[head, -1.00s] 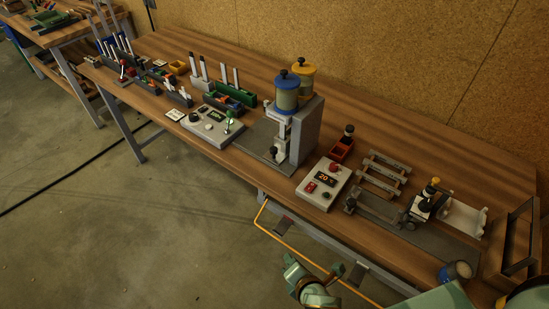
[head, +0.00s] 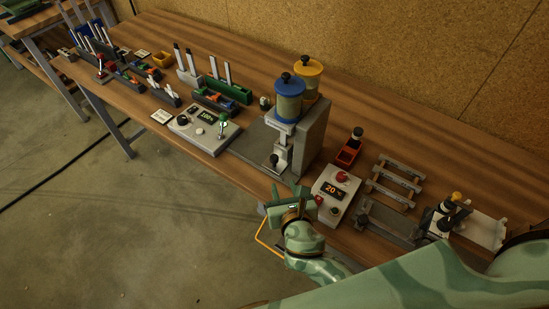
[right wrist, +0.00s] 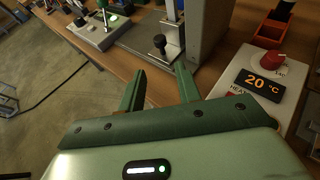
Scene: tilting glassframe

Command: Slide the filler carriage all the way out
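The filler (head: 313,130) is a grey column on the bench, with a blue-lidded tank (head: 288,100) and a yellow-lidded tank (head: 308,72). Low at its front is the filler carriage, with a black knob (head: 273,160) on the base plate; the knob also shows in the right wrist view (right wrist: 159,43). How far out the carriage sits is hard to tell. My right gripper (head: 287,195) is at the bench's front edge, in front of the filler. In the right wrist view its two green fingers (right wrist: 160,82) are apart and empty, pointing toward the knob without touching it. My left gripper is out of view.
A control box with a red knob and an orange "20" display (head: 332,190) stands close right of my gripper. Another control box with a green lever (head: 205,128) stands left of the filler.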

